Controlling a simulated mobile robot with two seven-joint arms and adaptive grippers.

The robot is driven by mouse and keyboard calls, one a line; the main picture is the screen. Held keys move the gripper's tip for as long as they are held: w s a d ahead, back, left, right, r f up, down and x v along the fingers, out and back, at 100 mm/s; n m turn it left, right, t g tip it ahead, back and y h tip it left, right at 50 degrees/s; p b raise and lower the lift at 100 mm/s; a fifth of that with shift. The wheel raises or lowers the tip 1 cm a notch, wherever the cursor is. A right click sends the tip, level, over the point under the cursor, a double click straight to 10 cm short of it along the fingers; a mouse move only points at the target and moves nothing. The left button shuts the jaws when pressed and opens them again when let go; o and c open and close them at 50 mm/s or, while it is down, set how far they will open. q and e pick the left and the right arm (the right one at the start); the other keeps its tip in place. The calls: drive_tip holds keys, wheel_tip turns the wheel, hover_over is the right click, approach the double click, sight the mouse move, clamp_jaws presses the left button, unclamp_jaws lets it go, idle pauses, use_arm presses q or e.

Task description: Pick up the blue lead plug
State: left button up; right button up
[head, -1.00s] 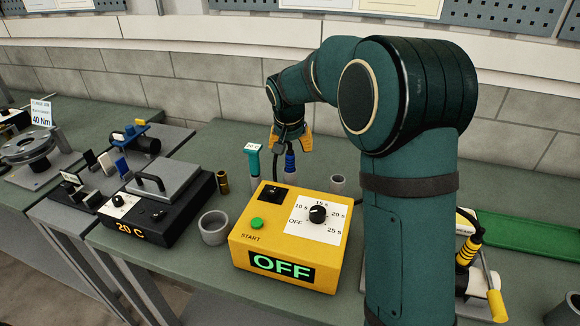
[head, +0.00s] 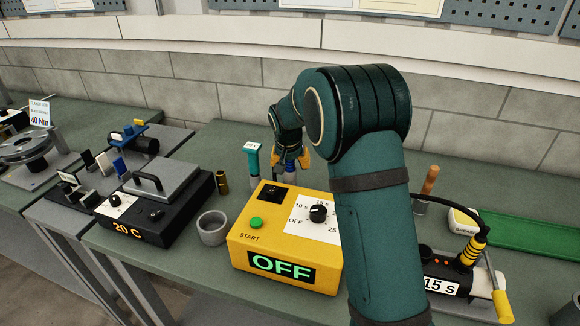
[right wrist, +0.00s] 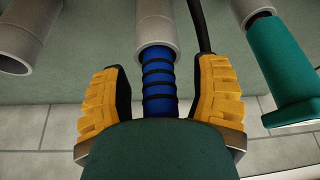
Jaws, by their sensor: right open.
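The blue lead plug (right wrist: 158,82) shows in the right wrist view with dark rings around it. Its far end sits in a grey cylindrical holder (right wrist: 155,22). My right gripper (right wrist: 160,95) is open, with one orange-padded finger on each side of the plug and a gap to each pad. The near end of the plug is hidden by the gripper body. In the head view my right gripper (head: 290,160) is lowered over the plug behind the yellow timer box (head: 270,235), largely covering it. My left gripper is not in view.
A teal-handled tool (head: 252,160) stands close left of my right gripper; it also shows in the right wrist view (right wrist: 277,70). A black cable (right wrist: 205,25) runs beside the holder. A grey cup (head: 212,229) and a black heater box (head: 160,205) are farther left.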

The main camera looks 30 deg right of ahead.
clamp_jaws()
